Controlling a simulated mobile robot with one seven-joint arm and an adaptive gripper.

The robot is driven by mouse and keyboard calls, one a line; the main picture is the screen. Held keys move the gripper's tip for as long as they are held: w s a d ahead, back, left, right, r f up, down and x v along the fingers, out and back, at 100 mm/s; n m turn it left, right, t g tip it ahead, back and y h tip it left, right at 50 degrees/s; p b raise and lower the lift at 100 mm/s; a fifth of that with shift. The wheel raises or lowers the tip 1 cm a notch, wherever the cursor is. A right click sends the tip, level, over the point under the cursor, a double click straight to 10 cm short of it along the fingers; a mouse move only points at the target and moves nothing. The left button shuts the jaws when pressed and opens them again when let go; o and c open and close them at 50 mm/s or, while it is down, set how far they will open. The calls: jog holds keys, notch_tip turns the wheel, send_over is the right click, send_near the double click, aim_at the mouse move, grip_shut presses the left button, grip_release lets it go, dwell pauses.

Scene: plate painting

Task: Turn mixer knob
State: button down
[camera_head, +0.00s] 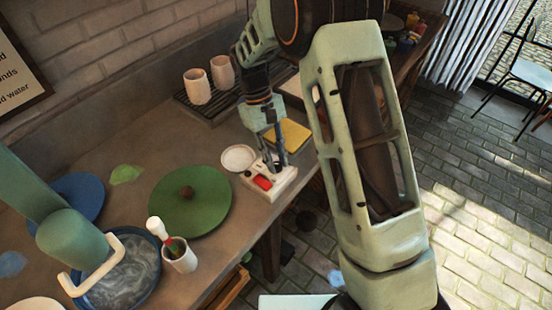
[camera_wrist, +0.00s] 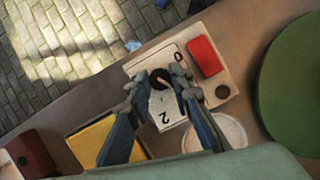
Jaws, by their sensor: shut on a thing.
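The cream control box (camera_head: 284,182) sits near the counter's right edge and has a red switch (camera_head: 262,183) on it. In the wrist view the box (camera_wrist: 146,64) shows a white dial plate with printed numbers, including 0 and 2. A black round knob (camera_wrist: 159,79) with a light pointer mark stands on that plate. My gripper (camera_wrist: 157,83) comes down over the knob with one finger on each side, shut on it. In the head view my gripper (camera_head: 277,164) reaches the box from above, and its fingers largely hide the knob.
A green disc (camera_head: 205,212) with a brown lump lies left of the box. A white dish (camera_head: 238,158) and a yellow block (camera_head: 296,131) lie close by. A cup with brushes (camera_head: 180,260) and a blue bowl of grey liquid (camera_head: 128,280) stand nearer the front.

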jog(key=c, duration=1.7)
grip_release()
jog(key=shift+c, duration=0.2)
jog(key=shift+w+r, duration=0.1)
jog(key=v, duration=1.1)
jog(key=shift+r, duration=0.4)
jog(key=shift+a, duration=0.1)
